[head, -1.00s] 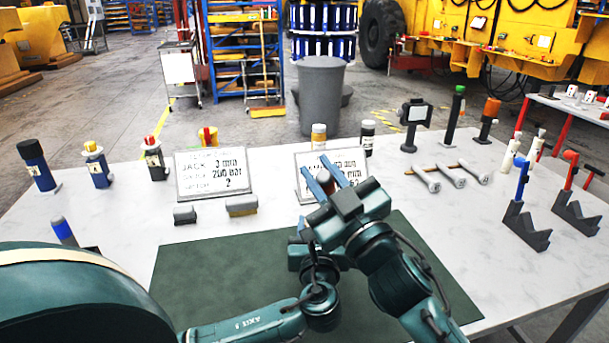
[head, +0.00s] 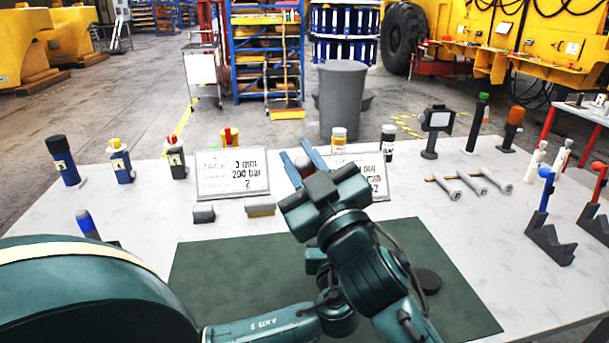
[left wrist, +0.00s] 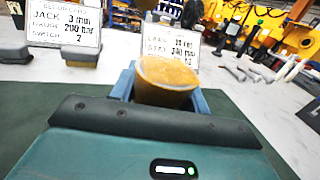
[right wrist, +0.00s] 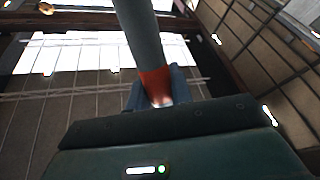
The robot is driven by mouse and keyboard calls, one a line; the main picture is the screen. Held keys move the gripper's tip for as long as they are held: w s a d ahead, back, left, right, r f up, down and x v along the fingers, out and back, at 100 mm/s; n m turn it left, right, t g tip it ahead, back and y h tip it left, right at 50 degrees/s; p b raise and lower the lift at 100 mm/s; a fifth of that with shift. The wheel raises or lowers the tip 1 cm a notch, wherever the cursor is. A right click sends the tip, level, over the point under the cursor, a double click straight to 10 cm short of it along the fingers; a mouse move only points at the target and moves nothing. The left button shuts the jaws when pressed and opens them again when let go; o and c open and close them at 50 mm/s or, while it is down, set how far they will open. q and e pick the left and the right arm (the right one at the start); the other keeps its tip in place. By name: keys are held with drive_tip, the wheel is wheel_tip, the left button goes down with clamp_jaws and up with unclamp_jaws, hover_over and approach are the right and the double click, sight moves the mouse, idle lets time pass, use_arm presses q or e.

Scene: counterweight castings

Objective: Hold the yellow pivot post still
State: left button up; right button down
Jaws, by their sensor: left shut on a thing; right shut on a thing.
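The yellow pivot post (left wrist: 165,80) shows in the left wrist view as a rounded orange-yellow end between the blue fingers of my left gripper (left wrist: 163,92), which is shut on it. Its lower part is hidden. In the head view my left gripper is mostly hidden behind my right gripper (head: 303,160). My right gripper is raised and shut on a grey rod with an orange-red band (right wrist: 156,82), seen in the right wrist view.
A green mat (head: 220,270) covers the front of the white table, with a dark disc (head: 428,281) on it. Two sign boards (head: 233,173) stand behind. The mat's left part is clear.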

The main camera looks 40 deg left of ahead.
drive_tip(key=shift+r, duration=2.3)
use_arm(q)
drive_tip(key=o, duration=1.4)
drive_tip(key=shift+o, duration=0.2)
drive_tip(key=v, duration=1.2)
